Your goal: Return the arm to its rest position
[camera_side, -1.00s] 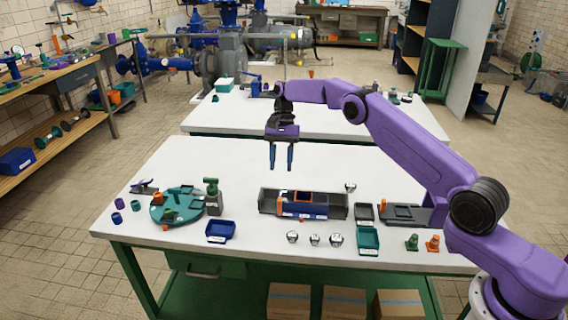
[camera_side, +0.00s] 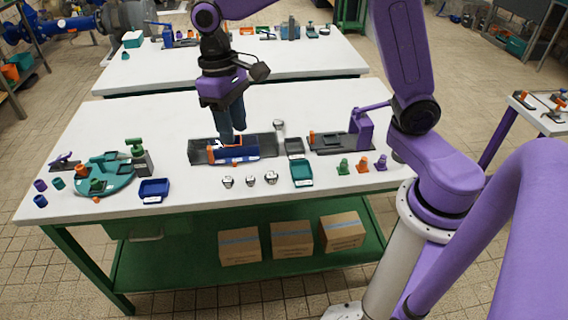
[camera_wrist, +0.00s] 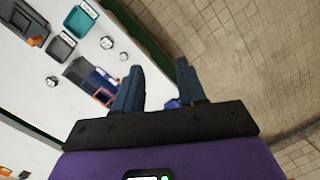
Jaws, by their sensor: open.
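My gripper (camera_side: 232,132) hangs from my purple arm, fingers downward, in front of or above the long grey tray (camera_side: 265,143) on the white table in the side view. Its dark blue fingers overlap the tray in the picture; the height gap cannot be told. In the wrist view my gripper (camera_wrist: 160,88) has its two fingers spread apart, with nothing held between them. The tray holds a blue block (camera_side: 236,154) with an orange frame, which also shows in the wrist view (camera_wrist: 103,96) left of the fingers.
A teal turntable (camera_side: 103,176), blue bin (camera_side: 154,188), teal bin (camera_side: 302,172), several silver knobs and small cones stand on the table (camera_side: 90,135). A purple-handled fixture (camera_side: 362,128) stands at the right. The table behind the tray is mostly clear.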

